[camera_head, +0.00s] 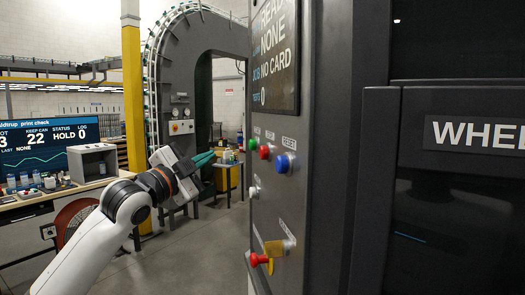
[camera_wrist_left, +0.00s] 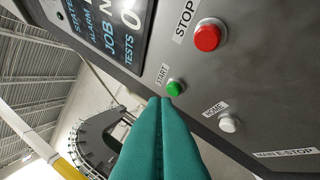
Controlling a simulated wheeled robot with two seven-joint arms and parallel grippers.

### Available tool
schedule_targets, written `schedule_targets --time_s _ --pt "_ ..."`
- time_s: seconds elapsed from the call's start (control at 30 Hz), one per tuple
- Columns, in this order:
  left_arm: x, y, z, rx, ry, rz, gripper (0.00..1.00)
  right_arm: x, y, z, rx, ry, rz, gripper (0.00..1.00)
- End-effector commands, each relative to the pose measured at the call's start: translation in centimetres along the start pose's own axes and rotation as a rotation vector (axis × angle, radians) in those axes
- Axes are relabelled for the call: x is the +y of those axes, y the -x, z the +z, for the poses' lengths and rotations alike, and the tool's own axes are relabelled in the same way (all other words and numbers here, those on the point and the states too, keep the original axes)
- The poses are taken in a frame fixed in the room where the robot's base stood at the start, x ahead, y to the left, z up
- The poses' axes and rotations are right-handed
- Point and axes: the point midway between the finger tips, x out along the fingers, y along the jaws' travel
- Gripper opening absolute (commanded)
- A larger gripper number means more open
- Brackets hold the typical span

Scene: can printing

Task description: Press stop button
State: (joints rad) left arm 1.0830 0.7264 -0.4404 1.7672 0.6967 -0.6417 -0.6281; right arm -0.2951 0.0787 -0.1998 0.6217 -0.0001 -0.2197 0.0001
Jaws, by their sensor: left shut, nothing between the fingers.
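The red stop button (camera_head: 265,152) is on the dark grey control panel, between a green button (camera_head: 252,144) and a blue button (camera_head: 283,163). In the left wrist view the red button (camera_wrist_left: 207,37) is at the upper right beside a STOP label (camera_wrist_left: 185,20). The green START button (camera_wrist_left: 174,88) shows just past my fingertips. My left gripper (camera_head: 213,158) is shut and empty, its teal fingers pointing right toward the panel. In the head view a gap shows between the fingertips and the panel's edge. My right gripper is in neither view.
A white HOME button (camera_head: 254,192) and a red main e-stop knob (camera_head: 259,259) with a yellow part are lower on the panel. A display (camera_head: 275,55) is above the buttons. A desk with a monitor (camera_head: 50,143) stands at the left. Open floor lies below my left arm.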

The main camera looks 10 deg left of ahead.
Motion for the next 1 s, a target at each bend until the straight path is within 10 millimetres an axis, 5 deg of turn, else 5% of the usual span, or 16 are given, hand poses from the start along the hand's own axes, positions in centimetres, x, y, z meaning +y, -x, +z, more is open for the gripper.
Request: schedule_targets --time_s 0.37,1.0 --pt "-0.4 -0.4 0.3 -0.001 0.004 -0.001 0.0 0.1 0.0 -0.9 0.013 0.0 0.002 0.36" --pt "-4.1 -5.8 4.2 0.0 0.003 -0.001 0.0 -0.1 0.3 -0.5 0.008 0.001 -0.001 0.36"
